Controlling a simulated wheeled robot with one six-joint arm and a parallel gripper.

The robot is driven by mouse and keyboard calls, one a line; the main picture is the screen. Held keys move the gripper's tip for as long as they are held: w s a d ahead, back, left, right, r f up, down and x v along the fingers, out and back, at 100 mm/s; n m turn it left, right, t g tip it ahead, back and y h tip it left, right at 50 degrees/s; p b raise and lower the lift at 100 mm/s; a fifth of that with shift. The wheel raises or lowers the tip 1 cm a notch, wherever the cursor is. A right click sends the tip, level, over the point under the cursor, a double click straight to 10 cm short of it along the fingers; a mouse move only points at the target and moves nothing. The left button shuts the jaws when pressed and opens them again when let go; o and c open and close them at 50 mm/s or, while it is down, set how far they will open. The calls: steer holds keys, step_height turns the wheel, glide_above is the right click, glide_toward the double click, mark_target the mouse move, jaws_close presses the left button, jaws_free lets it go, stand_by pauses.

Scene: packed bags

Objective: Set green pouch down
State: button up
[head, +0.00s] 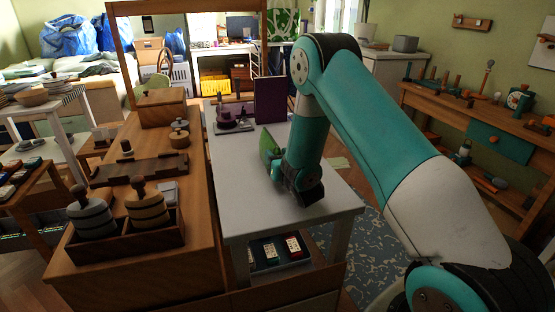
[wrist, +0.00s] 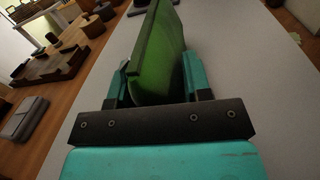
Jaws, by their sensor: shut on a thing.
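The green pouch (wrist: 160,62) is a flat, dark-green slab held upright between the fingers of my gripper (wrist: 158,84) in the wrist view. In the head view the green pouch (head: 268,148) shows at the left of my gripper (head: 277,165), partly hidden by it. My gripper is shut on the pouch, above the grey-white table (head: 226,184). I cannot tell whether the pouch's lower edge touches the table top.
A dark purple upright panel (head: 270,99) and a dark stand with a purple piece (head: 233,120) are at the table's far end. A wooden counter (head: 186,215) with a box of lidded jars adjoins on the left. The table's near part is clear.

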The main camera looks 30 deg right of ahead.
steer(key=shift+f+b, duration=0.15)
steer(key=shift+b, duration=0.15)
steer(key=o, duration=1.1)
